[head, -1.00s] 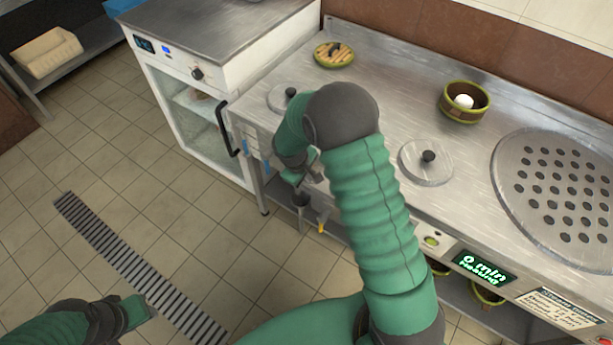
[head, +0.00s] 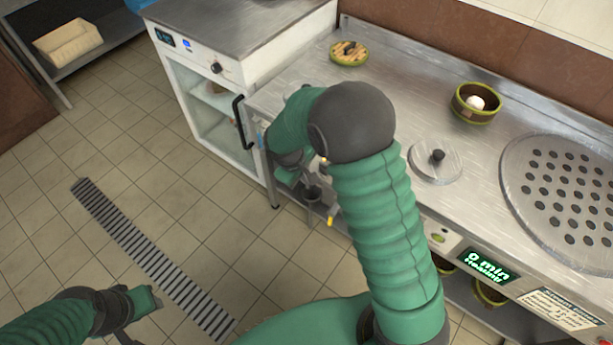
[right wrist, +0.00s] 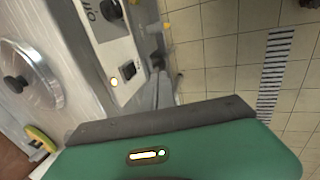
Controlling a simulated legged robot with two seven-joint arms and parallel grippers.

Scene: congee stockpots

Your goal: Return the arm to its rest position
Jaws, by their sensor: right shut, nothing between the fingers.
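My right arm, green with a dark grey elbow (head: 352,122), bends over the front edge of the steel counter in the head view. Its forearm points left and down, and my right gripper (head: 290,176) hangs beside the counter front, partly hidden by the forearm. It is shut and empty. In the right wrist view the green gripper body (right wrist: 180,145) fills the bottom, with no object held. My left gripper (head: 140,302) is low at the left over the tiled floor; its jaws are not clear enough to judge.
The steel counter (head: 405,85) bears a glass lid (head: 435,162), a bowl with a white item (head: 475,103) and a round yellow-green dish (head: 348,53). A white glass-door cabinet (head: 215,115) stands left. A yellow-tipped fitting (head: 330,221) is close to my right gripper. Floor at left is clear.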

